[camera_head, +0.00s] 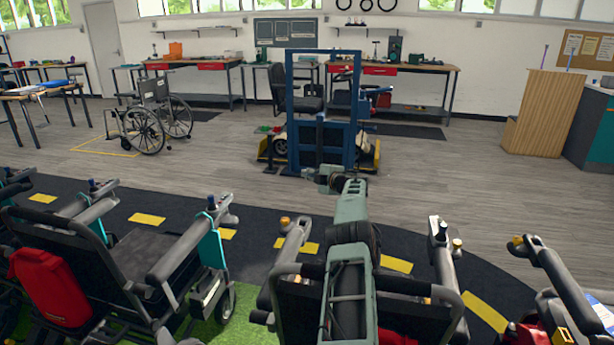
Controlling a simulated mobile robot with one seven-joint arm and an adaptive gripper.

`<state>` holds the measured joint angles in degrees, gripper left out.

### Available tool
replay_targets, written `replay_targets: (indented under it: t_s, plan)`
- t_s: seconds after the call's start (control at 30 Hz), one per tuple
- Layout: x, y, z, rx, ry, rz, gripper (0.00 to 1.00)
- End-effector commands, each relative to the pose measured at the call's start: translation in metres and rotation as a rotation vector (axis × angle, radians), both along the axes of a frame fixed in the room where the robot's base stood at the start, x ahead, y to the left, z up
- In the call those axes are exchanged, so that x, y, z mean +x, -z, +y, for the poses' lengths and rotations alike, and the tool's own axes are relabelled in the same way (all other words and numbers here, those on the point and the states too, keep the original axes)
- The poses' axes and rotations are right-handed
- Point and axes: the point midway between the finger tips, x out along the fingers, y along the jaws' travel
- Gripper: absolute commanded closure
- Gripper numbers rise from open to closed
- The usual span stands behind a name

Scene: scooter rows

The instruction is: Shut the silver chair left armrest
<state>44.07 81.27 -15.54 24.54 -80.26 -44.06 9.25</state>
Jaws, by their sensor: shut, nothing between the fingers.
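A dark-framed chair (455,299) stands at the bottom centre, mostly hidden behind my arm. Its picture-left armrest (284,262) points forward with an orange knob near its front end. Its picture-right armrest (441,258) carries a black joystick. No seat here is plainly silver, so I cannot tell which one is the silver chair. My arm reaches forward over the middle chair. My gripper (312,175) is small in view, beyond the chair fronts and before the blue frame. It is shut and empty, apart from any armrest.
A chair with teal side panels (210,243) and a red bag (50,285) stands left. Another chair's armrest (557,270) shows at right. A blue upright frame (323,145) stands ahead. A wheelchair (150,112) is back left. Wooden floor between is clear.

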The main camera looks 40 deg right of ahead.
Motion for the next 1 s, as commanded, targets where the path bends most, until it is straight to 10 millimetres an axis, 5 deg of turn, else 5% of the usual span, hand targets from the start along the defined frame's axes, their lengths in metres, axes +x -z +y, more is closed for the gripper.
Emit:
replay_targets:
  t_s: [0.57,1.0]
  plan:
    - [-0.001,0.000,-0.001,0.000,0.001,0.000,1.00]
    - [-0.022,-0.007,0.001,0.001,0.001,-0.001,1.00]
